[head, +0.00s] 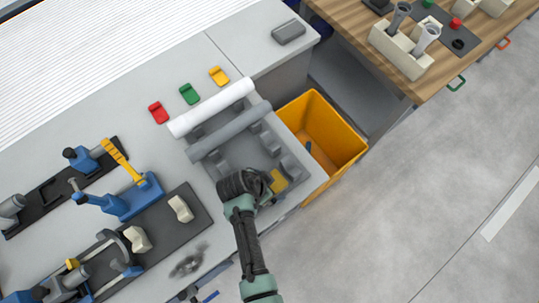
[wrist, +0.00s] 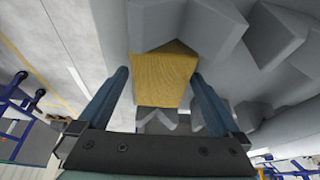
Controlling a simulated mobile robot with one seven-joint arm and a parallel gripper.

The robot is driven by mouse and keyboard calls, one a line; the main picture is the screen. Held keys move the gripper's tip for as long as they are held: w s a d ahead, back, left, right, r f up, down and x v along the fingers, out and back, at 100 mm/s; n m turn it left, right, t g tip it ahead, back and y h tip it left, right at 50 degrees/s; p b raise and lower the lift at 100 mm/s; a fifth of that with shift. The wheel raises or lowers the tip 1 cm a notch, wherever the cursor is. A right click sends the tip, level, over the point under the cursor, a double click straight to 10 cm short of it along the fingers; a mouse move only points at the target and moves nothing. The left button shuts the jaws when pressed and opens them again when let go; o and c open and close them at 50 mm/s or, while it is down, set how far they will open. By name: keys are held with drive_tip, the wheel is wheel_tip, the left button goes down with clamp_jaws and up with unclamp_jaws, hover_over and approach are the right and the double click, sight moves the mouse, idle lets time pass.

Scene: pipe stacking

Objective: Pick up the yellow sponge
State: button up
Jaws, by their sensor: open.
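The yellow sponge (head: 279,181) lies in the grey pipe rack (head: 312,176), near its front edge. In the wrist view the sponge (wrist: 165,72) is a yellow block between my two blue fingers, with grey rack blocks around it. My gripper (head: 268,186) is open at the sponge, one finger on each side of it. I cannot tell whether the fingers touch it. The dark wrist hides part of the rack and possibly part of the sponge in the head view.
A white pipe (head: 212,107) and a grey pipe (head: 230,132) lie across the rack's far side. An orange-yellow bin (head: 345,150) stands right of the rack. Small red (head: 158,112), green (head: 189,94) and yellow (head: 219,75) pieces lie behind. Blue tools (head: 120,203) stand at left.

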drive_tip(key=shift+f, duration=0.15)
drive_tip(key=c, duration=1.3)
drive_tip(key=shift+o, duration=0.2)
drive_tip(key=shift+r, duration=5.25)
